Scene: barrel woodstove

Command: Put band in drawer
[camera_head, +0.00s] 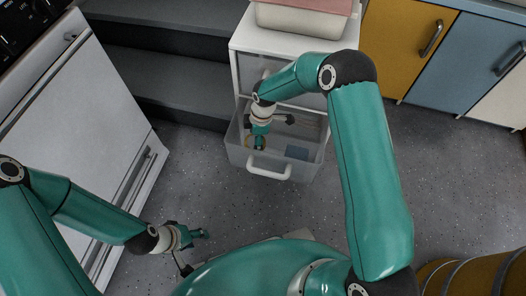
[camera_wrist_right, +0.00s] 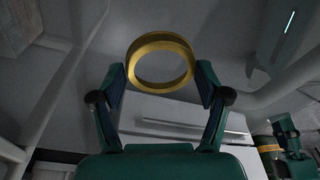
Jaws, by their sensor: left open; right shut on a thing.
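The band is a gold ring (camera_wrist_right: 160,40), held between the two fingertips of my right gripper (camera_wrist_right: 161,77). In the head view my right gripper (camera_head: 259,142) reaches down inside the open drawer (camera_head: 236,153), near its left side, and the band shows only as a small tan patch there. The drawer is a translucent bin with a white handle, pulled out from a white cabinet. I cannot tell whether the band touches the drawer floor. My left gripper (camera_head: 190,236) is open and empty, low over the floor, away from the drawer.
A pink-lidded container (camera_head: 300,18) stands on the cabinet (camera_head: 245,40). Dark steps (camera_head: 165,85) and a white stove (camera_head: 85,110) are at left. A brown barrel (camera_head: 470,275) is at lower right.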

